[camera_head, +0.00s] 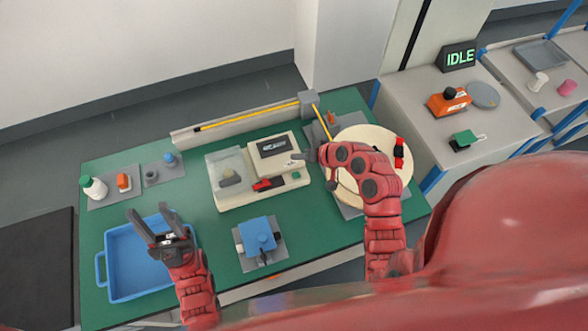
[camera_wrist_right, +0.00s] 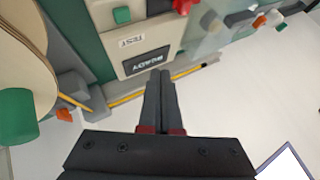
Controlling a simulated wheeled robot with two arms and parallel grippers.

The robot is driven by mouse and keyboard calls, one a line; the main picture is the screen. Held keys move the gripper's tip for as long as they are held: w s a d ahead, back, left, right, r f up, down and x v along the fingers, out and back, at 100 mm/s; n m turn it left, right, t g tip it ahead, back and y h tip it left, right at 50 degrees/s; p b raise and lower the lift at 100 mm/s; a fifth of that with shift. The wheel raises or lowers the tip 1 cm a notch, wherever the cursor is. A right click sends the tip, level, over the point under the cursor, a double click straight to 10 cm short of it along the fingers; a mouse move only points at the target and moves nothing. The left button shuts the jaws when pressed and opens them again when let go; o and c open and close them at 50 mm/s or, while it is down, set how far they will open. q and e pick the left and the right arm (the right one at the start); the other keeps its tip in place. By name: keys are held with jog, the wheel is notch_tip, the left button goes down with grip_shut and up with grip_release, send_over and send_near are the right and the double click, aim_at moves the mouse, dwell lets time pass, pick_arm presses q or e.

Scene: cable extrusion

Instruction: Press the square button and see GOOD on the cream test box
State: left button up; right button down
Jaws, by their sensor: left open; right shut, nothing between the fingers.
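The cream test box (camera_head: 238,200) stands mid-bench, with a dark display (camera_head: 274,146) whose text I cannot read for certain. A green square button (camera_head: 296,175) sits on its right part; the right wrist view shows a green button (camera_wrist_right: 122,15) beside a TEST label (camera_wrist_right: 131,41) and the display (camera_wrist_right: 147,62). My right gripper (camera_head: 297,158) is shut and empty near the box's right edge by the display. In the wrist view its fingertips (camera_wrist_right: 160,72) overlap the display's edge; contact is unclear. My left gripper (camera_head: 148,210) is open and empty over the blue tray.
The blue tray (camera_head: 101,268) is at the left, and a blue fixture (camera_head: 257,234) is at the front. A cream spool (camera_head: 362,136) stands right of the box, partly behind my right arm. A yellow cable (camera_head: 250,115) runs along the back rail. An IDLE sign (camera_head: 460,56) stands on another bench.

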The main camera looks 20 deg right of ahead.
jog(key=b, duration=0.6)
send_near(292, 173)
jog(key=x, duration=0.5)
jog(key=shift+w+a+r, duration=0.25)
jog(key=shift+w+r, duration=0.05)
jog(key=shift+w, duration=0.1)
dwell(1.2)
jog(key=shift+f+b, duration=0.35)
jog(key=shift+b, duration=0.05)
jog(key=shift+f+b, duration=0.45)
jog(key=shift+f, duration=0.05)
dwell(0.5)
jog(key=shift+r, duration=0.1)
jog(key=shift+r+p, duration=0.5)
jog(key=shift+r, duration=0.35)
